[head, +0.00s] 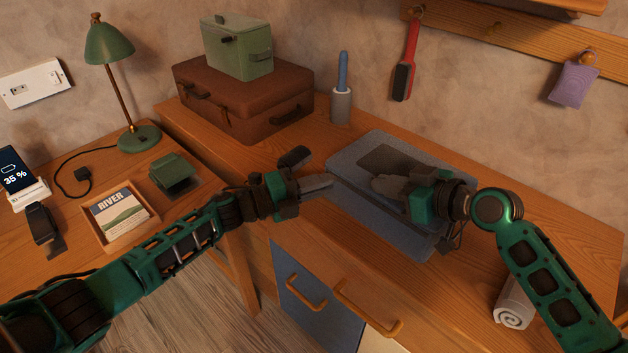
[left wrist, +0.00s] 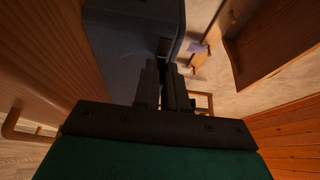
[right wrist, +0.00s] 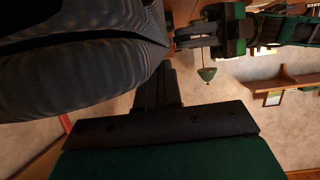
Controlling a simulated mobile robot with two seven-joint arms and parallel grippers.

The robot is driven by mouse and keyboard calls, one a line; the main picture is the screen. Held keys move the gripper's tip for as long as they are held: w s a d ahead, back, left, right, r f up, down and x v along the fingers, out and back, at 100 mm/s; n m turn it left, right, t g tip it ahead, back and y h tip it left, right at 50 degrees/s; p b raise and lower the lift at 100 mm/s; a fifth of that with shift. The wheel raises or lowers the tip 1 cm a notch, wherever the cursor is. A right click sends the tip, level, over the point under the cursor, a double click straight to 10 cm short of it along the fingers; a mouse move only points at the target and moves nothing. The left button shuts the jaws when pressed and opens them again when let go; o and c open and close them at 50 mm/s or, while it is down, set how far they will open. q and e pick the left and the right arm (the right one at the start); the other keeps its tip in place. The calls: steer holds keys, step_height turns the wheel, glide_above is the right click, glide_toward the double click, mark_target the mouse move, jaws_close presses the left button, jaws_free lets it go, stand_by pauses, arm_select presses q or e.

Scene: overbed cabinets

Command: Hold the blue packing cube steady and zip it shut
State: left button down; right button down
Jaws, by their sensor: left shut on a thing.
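The blue packing cube (head: 352,160) lies flat on the wooden desk, with a darker panel on its top. My left gripper (head: 328,182) is at its left edge, jaws shut on what looks like the edge. In the left wrist view its fingers (left wrist: 163,85) meet the side of the cube (left wrist: 115,45). My right gripper (head: 378,186) is low over the middle of the cube's top. In the right wrist view its fingers (right wrist: 164,88) are close together beside a large, dark, ribbed surface (right wrist: 80,70). Whether they grip anything is hidden. I cannot make out the zip pull.
A brown suitcase (head: 235,108) with a green case (head: 237,50) on it stands at the back left. A grey holder with a blue handle (head: 341,100) is behind the cube. A rolled white towel (head: 513,305) lies front right. Drawer handles (head: 367,312) project below.

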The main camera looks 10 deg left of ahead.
arm_select(q)
steer(key=s+d, duration=0.4)
steer(key=d, duration=0.1)
steer(key=s+d, duration=0.4)
steer(key=d, duration=0.2)
steer(key=s+d, duration=0.5)
steer(key=shift+s+d, duration=0.1)
steer(key=shift+d, duration=0.3)
arm_select(e)
steer(key=shift+a, duration=0.1)
arm_select(q)
steer(key=c, duration=1.6)
jaws_free()
steer(key=o, duration=0.4)
steer(key=shift+a, duration=0.1)
steer(key=shift+a, duration=0.1)
steer(key=v, duration=1.1)
steer(key=shift+s+a, duration=0.1)
steer(key=shift+a, duration=0.25)
arm_select(e)
steer(key=c, duration=1.2)
jaws_free()
steer(key=shift+c, duration=0.2)
